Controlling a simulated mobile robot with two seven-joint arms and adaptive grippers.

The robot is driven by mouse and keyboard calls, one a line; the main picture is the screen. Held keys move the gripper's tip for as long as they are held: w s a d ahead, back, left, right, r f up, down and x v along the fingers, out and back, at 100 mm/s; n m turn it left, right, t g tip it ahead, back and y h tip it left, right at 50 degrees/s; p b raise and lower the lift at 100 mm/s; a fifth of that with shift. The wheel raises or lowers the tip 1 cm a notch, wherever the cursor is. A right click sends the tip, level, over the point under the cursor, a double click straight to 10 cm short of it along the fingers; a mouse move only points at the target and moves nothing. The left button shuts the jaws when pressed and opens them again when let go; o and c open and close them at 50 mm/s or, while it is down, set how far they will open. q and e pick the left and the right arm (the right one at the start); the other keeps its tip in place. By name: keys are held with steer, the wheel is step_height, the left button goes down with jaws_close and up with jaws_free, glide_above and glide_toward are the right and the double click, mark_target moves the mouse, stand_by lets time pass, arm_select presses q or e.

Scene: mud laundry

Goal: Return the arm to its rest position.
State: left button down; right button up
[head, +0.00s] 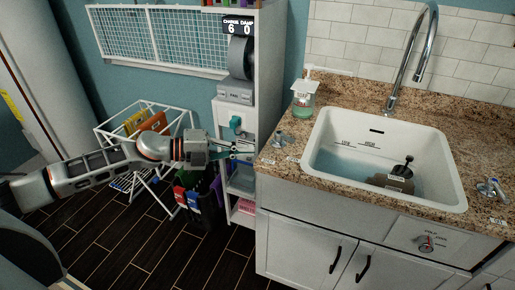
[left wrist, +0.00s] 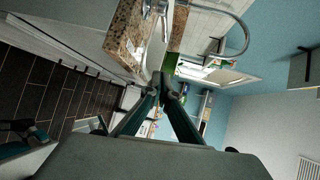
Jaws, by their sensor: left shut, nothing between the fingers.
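My left arm comes in from the left in the head view and reaches out over the floor. My left gripper (head: 245,148) is shut and empty, with teal fingers. It points right, beside the left end of the granite counter, in front of the narrow shelf unit. In the left wrist view its fingers (left wrist: 163,86) meet at the tips with nothing between them. My right gripper does not show clearly in either view.
The granite counter (head: 283,160) holds a white sink (head: 452,190) with water, a faucet (head: 422,60) and a green soap bottle (head: 303,97). Dark floor (head: 185,255) lies open below.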

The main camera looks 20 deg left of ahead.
arm_select(q)
steer(key=s+d+f+n+t+y, duration=0.1)
steer(key=s+d+f+n+t, duration=0.4)
steer(key=d+f+n, duration=0.4)
steer(key=s+a+f+n+g+y, duration=0.1)
steer(key=s+f+n+y, duration=0.3)
steer(key=s+f+n, duration=0.4)
steer(key=s+a+f+n+g+y, duration=0.1)
steer(key=s+a+f+n+y, duration=0.2)
steer(key=s+f+n+y, duration=0.2)
steer(key=s+f+n, duration=0.3)
steer(key=s+f, duration=0.3)
steer(key=f, duration=0.3)
steer(key=shift+s+a+g, duration=0.25)
steer(key=shift+a+g, duration=0.05)
steer(key=shift+g, duration=0.1)
steer(key=shift+d, duration=0.1)
